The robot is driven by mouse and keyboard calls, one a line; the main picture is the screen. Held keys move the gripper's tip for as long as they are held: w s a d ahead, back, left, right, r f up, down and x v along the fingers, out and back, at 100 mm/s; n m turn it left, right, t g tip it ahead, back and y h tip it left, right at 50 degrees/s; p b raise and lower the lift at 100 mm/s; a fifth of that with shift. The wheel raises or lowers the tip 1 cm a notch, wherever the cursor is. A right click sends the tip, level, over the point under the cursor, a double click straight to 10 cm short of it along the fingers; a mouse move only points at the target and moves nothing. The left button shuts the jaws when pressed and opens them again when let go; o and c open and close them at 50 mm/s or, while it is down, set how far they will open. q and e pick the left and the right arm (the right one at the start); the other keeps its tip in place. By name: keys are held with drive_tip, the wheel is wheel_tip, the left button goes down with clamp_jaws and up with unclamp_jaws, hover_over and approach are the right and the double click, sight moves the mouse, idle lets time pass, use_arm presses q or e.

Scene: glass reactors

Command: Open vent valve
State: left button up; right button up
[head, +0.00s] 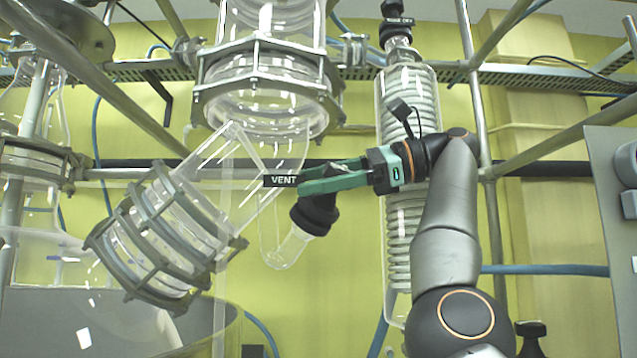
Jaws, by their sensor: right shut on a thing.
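The vent valve (316,213) is a black knob on a short clear glass side tube, near the middle of the head view. A black label reading "VENT" (282,181) shows just left of it. My right gripper (303,182) reaches in from the right with green fingers. Its fingers are shut on the upper part of the vent valve and partly hide it. The glass tube end (288,248) slants down to the left below the knob. The valve's inner position cannot be seen. My left gripper is not in view.
A large glass vessel with a clamped flange (262,85) hangs above the valve. A slanted flanged glass pipe (165,240) is to the left. A coiled glass condenser (408,100) stands behind my right arm. Metal frame bars (483,100) and a grey panel (615,230) are at right.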

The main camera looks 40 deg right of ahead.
drive_tip(key=shift+s+n+g+y+p, duration=0.25)
drive_tip(key=shift+n+g+p, duration=0.35)
drive_tip(key=shift+n+g, duration=0.5)
drive_tip(key=shift+a+n, duration=0.1)
drive_tip(key=shift+n, duration=0.3)
drive_tip(key=o, duration=1.4)
drive_tip(key=shift+w+f, duration=0.1)
drive_tip(key=shift+f, duration=0.05)
